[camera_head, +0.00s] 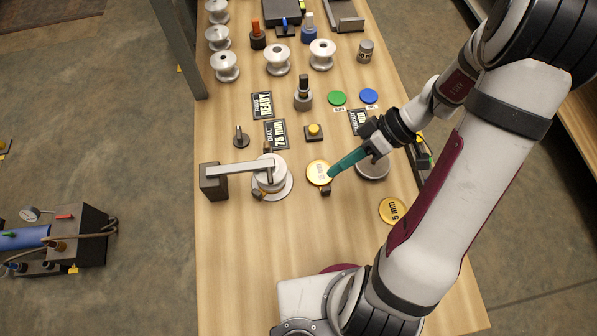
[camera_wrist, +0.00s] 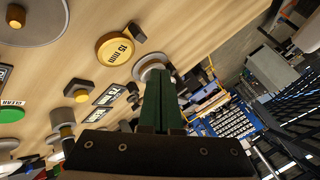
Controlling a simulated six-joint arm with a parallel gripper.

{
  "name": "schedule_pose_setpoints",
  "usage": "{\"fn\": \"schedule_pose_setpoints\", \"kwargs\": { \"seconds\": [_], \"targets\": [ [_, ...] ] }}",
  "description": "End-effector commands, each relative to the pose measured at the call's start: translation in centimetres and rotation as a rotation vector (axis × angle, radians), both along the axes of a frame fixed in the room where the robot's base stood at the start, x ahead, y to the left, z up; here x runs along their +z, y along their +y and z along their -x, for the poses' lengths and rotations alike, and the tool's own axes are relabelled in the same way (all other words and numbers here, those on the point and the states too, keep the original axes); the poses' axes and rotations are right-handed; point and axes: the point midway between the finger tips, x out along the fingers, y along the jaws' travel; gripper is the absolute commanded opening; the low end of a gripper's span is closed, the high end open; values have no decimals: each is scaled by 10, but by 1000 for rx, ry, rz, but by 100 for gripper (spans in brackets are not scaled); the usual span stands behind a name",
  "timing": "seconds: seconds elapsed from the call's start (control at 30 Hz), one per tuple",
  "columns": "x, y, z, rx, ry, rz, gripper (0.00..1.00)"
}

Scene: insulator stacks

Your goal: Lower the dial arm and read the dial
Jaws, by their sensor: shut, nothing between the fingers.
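The dial arm (camera_head: 238,168) is a grey bar on a dark upright block (camera_head: 213,182) at the table's left edge. It reaches over a pale round stack (camera_head: 278,186); I cannot tell whether its tip touches it. A dark sign reading "DIAL 75 mm" (camera_head: 276,134) lies behind the stack. My gripper (camera_head: 331,174), with green fingers, is shut and empty, right of the stack by a yellow disc (camera_head: 317,169). In the wrist view the gripper (camera_wrist: 160,76) points toward a pale round part, partly hidden; the yellow disc there reads 15 mm (camera_wrist: 115,48).
A "READY" sign (camera_head: 262,105), a yellow button (camera_head: 314,131), green (camera_head: 337,98) and blue (camera_head: 369,96) discs lie behind. Another yellow disc (camera_head: 393,210) is at right. Several white insulators (camera_head: 277,60) stand further back. The front left table surface is clear.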

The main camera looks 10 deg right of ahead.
Motion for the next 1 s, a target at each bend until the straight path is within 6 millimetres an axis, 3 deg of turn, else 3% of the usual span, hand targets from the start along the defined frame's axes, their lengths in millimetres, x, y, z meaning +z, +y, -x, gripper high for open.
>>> {"fn": "schedule_pose_setpoints", "kwargs": {
  "seconds": [0.1, 0.2, 0.3, 0.4, 0.57, 1.0],
  "targets": [
    [-10, 6, 7, -542, 634, -144, 0],
    [-13, 9, 8, -890, 1183, -216, 0],
    [-14, 9, 6, -1098, 1622, -239, 0],
    [-14, 8, 5, -1192, 1888, -234, 0],
    [-15, 16, 4, -1223, 1997, -223, 0],
    [-33, 94, 4, -1224, 1989, -221, 0]
  ]
}}
